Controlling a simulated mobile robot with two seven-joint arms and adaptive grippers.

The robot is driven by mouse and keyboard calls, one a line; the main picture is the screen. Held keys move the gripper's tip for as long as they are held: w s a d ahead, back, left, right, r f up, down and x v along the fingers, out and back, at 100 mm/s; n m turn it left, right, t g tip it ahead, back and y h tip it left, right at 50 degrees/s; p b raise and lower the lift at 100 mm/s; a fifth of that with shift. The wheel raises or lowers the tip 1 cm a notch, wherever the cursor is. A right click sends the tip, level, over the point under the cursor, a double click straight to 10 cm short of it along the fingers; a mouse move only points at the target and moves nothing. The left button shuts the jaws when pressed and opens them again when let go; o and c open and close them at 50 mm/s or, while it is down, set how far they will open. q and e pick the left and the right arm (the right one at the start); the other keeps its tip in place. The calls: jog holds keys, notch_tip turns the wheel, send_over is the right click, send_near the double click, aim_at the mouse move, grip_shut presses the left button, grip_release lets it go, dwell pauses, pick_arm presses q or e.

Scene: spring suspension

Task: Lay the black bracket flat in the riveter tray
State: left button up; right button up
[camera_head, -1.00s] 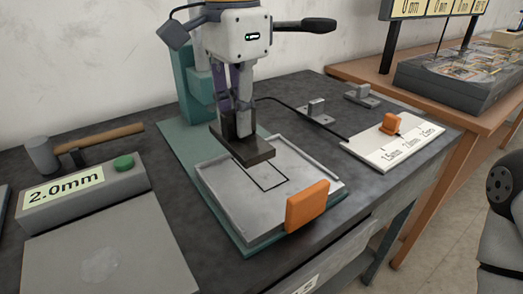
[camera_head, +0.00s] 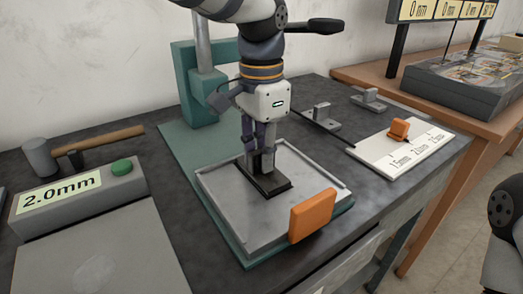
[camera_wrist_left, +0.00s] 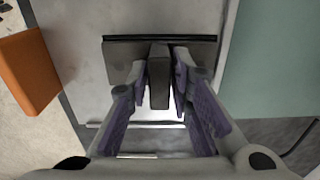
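The black bracket (camera_head: 272,187) lies flat in the riveter tray (camera_head: 222,200), over the spot of the drawn outline, with its upright tab pointing up. My left gripper (camera_head: 262,158) is directly above it, pointing down, with its fingers around the tab. In the left wrist view, the bracket plate (camera_wrist_left: 122,62) lies level on the tray floor. The tab (camera_wrist_left: 159,78) stands between the purple-padded fingers of the gripper (camera_wrist_left: 158,75), with a narrow gap on each side, so the fingers look open. The right gripper is out of view.
An orange block (camera_head: 312,214) stands at the tray's front edge. The green riveter column (camera_head: 197,85) rises behind. A white scale board (camera_head: 385,160) with an orange slider lies to the right. A hammer (camera_head: 95,145) and a 2.0mm box (camera_head: 75,195) are on the left.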

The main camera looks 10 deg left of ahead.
pick_arm(q)
jog(key=shift+o, duration=0.6)
jog(key=shift+r, duration=0.1)
notch_tip(320, 180, up, 12)
